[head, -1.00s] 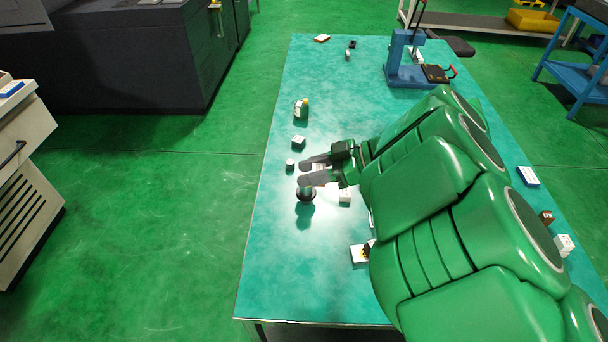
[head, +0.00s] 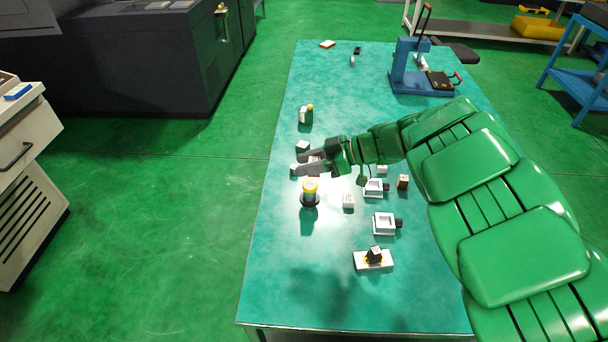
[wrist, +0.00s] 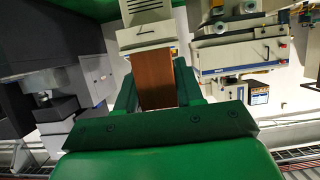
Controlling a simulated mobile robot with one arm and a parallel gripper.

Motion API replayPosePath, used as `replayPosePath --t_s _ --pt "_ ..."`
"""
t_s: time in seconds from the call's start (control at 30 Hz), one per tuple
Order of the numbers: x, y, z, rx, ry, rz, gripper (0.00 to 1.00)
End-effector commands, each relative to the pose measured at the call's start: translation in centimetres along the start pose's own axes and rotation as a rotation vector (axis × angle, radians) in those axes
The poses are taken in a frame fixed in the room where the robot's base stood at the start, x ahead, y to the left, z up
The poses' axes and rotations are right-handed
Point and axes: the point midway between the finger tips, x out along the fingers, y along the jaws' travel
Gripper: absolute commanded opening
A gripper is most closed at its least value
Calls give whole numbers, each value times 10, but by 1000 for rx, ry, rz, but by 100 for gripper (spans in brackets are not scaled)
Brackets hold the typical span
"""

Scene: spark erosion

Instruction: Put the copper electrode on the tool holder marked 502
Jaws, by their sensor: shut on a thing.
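My gripper (head: 301,162) is shut on a flat copper-brown block, the copper electrode (wrist: 157,80), which stands between its fingers in the wrist view. In the head view the fingers are over the left part of the teal table, and the electrode is mostly hidden by them. Two white square fixtures with dark knobs, one nearer the arm (head: 375,188) and one closer to the front (head: 384,223), lie to the right of the gripper. I cannot read the number 502 on anything, so I cannot tell which thing is that holder.
A yellow-topped cylinder (head: 310,187) with a dark base stands just in front of the gripper. Small blocks, including a white one (head: 348,201) and a brown one (head: 403,182), lie nearby. A white plate (head: 373,261) bears a dark cube. A blue press (head: 408,65) stands at the back right.

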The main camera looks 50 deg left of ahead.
Motion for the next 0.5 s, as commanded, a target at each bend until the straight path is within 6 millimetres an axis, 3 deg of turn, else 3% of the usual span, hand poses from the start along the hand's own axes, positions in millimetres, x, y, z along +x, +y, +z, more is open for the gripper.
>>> replayPosePath --t_s 0.5 --pt "21 30 31 0 2 1 0"
